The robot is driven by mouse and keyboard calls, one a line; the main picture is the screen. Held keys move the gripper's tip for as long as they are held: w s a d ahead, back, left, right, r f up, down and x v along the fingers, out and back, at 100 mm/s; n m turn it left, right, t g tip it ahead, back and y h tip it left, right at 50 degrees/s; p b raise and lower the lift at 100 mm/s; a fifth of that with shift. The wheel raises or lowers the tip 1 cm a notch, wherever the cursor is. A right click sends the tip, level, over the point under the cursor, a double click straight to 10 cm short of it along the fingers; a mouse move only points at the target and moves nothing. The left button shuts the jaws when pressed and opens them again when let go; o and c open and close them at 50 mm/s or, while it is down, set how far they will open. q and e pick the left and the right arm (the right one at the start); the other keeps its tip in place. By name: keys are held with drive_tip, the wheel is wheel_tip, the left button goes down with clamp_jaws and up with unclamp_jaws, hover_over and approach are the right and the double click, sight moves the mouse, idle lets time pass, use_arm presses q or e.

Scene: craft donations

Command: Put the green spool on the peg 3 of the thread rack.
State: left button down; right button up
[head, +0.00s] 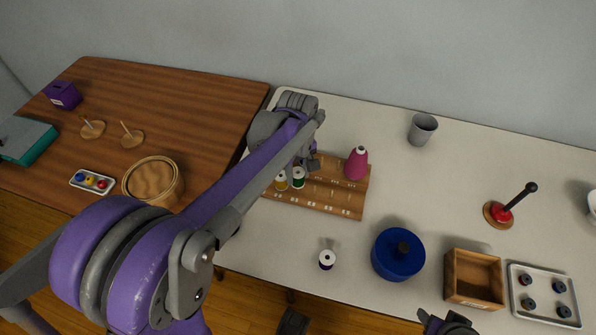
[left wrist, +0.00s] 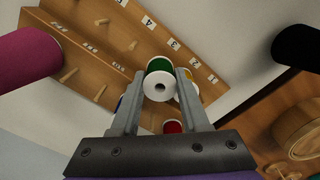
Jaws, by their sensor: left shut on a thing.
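The green spool (head: 299,178) is between the fingers of my left gripper (left wrist: 160,85) over the wooden thread rack (head: 330,208). In the left wrist view the green spool (left wrist: 159,80) shows its white end face, and the fingers are shut on it. The rack (left wrist: 100,20) there has several short pegs and white number labels, including a 3 (left wrist: 175,44). I cannot tell whether the spool is around a peg. A yellow spool (head: 281,181) stands beside it on the rack. A magenta cone (head: 357,164) stands at the rack's right. My right gripper (head: 446,322) shows only partly at the bottom.
A spool with white top (head: 327,259) stands in front of the rack. A round basket (head: 153,181) stands on the brown table.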

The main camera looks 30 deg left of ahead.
use_arm(q)
drive_tip(key=shift+f+b, duration=0.6)
drive_tip(key=shift+f, duration=0.45)
drive_tip(key=shift+f, duration=0.1)
drive_tip(key=shift+c, duration=1.6)
unclamp_jaws()
wheel_tip(320, 180, up, 11)
drive_tip(key=p, duration=0.1)
drive_tip(key=shift+p, duration=0.4)
drive_tip(key=shift+s, duration=0.1)
